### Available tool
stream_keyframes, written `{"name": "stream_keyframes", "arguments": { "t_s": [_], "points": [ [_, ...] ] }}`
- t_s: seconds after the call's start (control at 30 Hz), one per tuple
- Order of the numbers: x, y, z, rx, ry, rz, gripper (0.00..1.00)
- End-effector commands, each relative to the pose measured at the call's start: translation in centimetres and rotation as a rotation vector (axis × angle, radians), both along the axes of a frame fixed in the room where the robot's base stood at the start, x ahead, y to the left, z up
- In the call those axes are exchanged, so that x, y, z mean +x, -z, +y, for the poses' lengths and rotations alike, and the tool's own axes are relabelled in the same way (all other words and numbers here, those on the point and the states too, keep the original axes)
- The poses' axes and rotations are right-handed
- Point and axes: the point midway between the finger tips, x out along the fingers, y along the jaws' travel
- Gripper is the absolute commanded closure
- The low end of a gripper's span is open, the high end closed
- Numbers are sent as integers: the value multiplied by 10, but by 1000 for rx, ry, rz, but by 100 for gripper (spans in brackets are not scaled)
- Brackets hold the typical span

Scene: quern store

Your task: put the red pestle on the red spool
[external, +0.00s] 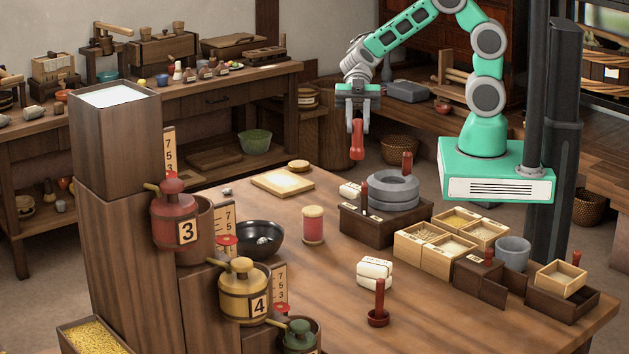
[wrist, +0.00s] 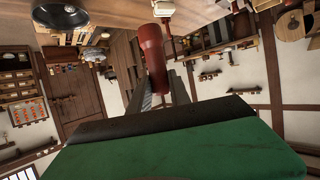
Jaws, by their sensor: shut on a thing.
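The red pestle (external: 357,143) hangs upright from my gripper (external: 358,116), which is shut on its upper part. In the wrist view the pestle (wrist: 152,58) sticks out between the fingers (wrist: 172,90). The red spool (external: 313,226) stands upright on the table, a red body with pale ends. Its top looks bare. My gripper and the pestle are high above the table's back part, above and to the right of the spool in the external view. I cannot pick out the spool in the wrist view.
A black bowl (external: 256,239) stands left of the spool. Right of it are a dark box (external: 373,220) with grey rings (external: 393,191), and pale trays (external: 424,251). A pale board (external: 283,184) lies behind.

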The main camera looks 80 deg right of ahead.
Motion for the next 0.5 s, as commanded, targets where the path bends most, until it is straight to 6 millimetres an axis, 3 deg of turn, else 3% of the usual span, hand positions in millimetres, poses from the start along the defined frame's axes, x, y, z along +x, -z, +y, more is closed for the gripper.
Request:
{"name": "stream_keyframes", "arguments": {
  "t_s": [0.1, 0.27, 0.37, 0.5],
  "points": [
    [-12, -13, -22, -1, 80, -2, 100],
    [-17, -13, -29, 0, 120, -1, 100],
    [-2, -2, -19, 0, 120, 1, 100],
    [32, 16, 2, 0, 118, 2, 100]
  ]
}}
